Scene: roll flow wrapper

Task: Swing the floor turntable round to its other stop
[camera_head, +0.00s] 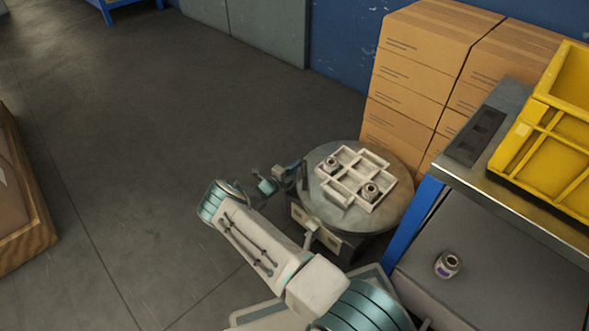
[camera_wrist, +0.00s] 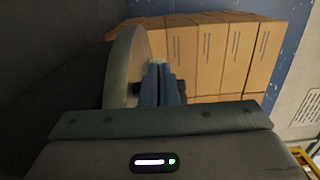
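The floor turntable (camera_head: 335,213) is a round grey disc on a low base, in the middle of the head view. A pale divided tray (camera_head: 352,182) lies on it and holds two small jars (camera_head: 370,192). My gripper (camera_head: 297,174) is at the disc's left edge in the head view. In the wrist view the disc's rim (camera_wrist: 125,70) stands just left of the gripper's blue fingers (camera_wrist: 160,66). The fingers are close together and look shut. A dark piece shows beside them. I cannot tell whether anything is between them or whether they touch the disc.
Stacked cardboard boxes (camera_head: 420,62) stand close behind the turntable. A metal bench (camera_head: 500,195) with a yellow crate (camera_head: 550,130) is at the right, with a jar (camera_head: 447,264) on its lower shelf. The floor (camera_head: 150,150) to the left is open.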

